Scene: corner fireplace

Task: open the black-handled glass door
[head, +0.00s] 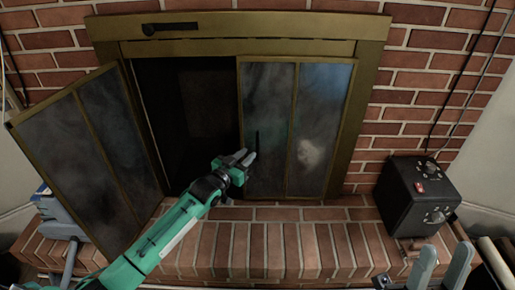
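The fireplace has a brass frame with two glass doors. The right glass door (310,140) looks closed and has a thin black handle (257,138) near its left edge. The left glass door (90,155) stands swung open, showing the dark firebox. My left gripper (247,155) is in front of the right door's left edge, with its fingertips at the lower end of the black handle. Whether the fingers touch or hold the handle is not clear. My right gripper (442,265) is open and empty at the bottom right, away from the doors.
A raised brick hearth (290,245) runs below the doors. A black box (418,195) with knobs and a red switch stands on its right end. Logs (495,260) lie at the lower right. A grey-blue object (58,215) is at the left, partly behind the open door.

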